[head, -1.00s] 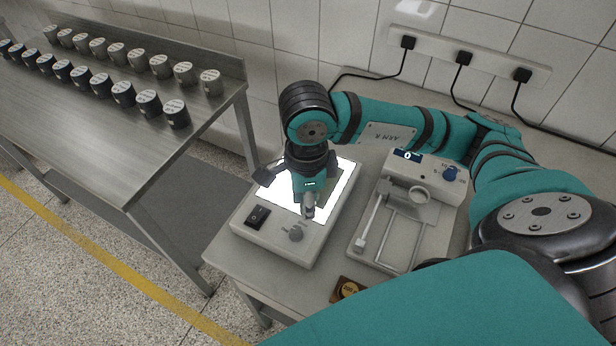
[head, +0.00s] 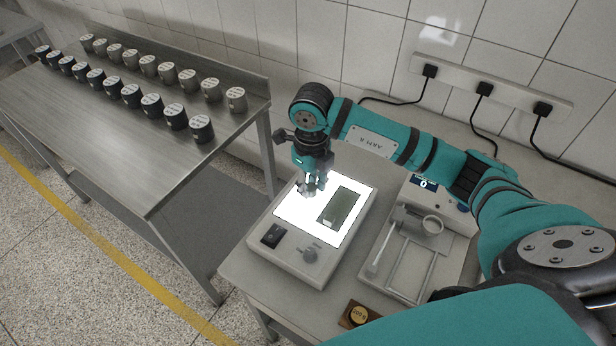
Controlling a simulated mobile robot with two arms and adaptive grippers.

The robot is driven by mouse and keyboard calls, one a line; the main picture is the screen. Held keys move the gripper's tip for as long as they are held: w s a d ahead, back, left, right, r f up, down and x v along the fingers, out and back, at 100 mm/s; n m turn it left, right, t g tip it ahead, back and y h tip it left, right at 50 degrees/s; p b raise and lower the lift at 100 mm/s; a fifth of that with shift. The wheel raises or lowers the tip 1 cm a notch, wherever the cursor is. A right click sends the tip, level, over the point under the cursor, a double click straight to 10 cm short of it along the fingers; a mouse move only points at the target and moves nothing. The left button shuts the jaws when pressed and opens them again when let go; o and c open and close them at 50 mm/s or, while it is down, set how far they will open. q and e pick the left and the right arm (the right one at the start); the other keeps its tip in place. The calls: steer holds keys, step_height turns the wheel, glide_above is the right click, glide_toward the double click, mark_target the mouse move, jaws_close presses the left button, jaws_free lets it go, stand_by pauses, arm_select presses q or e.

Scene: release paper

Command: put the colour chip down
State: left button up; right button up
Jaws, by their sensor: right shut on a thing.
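My right gripper (head: 310,191) points down over the left part of the lit white panel (head: 292,207) of the light box. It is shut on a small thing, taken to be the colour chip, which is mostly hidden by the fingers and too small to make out. I cannot tell whether it touches the panel. A grey-green rectangle (head: 344,205) with a small pale patch at its near end lies on the panel, just right of the gripper. My left gripper is not in view.
A device with a small display (head: 424,184), a round cup and a frame stands right of the light box. A brown block with a gold disc (head: 357,315) lies in front. Several dark and grey labelled pots (head: 201,127) line the steel table at left. Plugs hang on the wall.

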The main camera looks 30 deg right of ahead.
steer(key=w, duration=0.3)
steer(key=shift+w+d+f+p, duration=0.15)
steer(key=shift+d+p, duration=0.15)
steer(key=shift+d, duration=0.1)
step_height(320, 180, down, 3)
steer(key=shift+f+p, duration=0.15)
steer(key=shift+p, duration=0.75)
steer(key=shift+f+b, duration=0.3)
steer(key=shift+f, duration=0.05)
steer(key=o, duration=0.8)
steer(key=shift+o, duration=0.2)
steer(key=shift+r, duration=0.15)
steer(key=shift+r, duration=0.2)
step_height(320, 180, up, 12)
steer(key=b, duration=0.3)
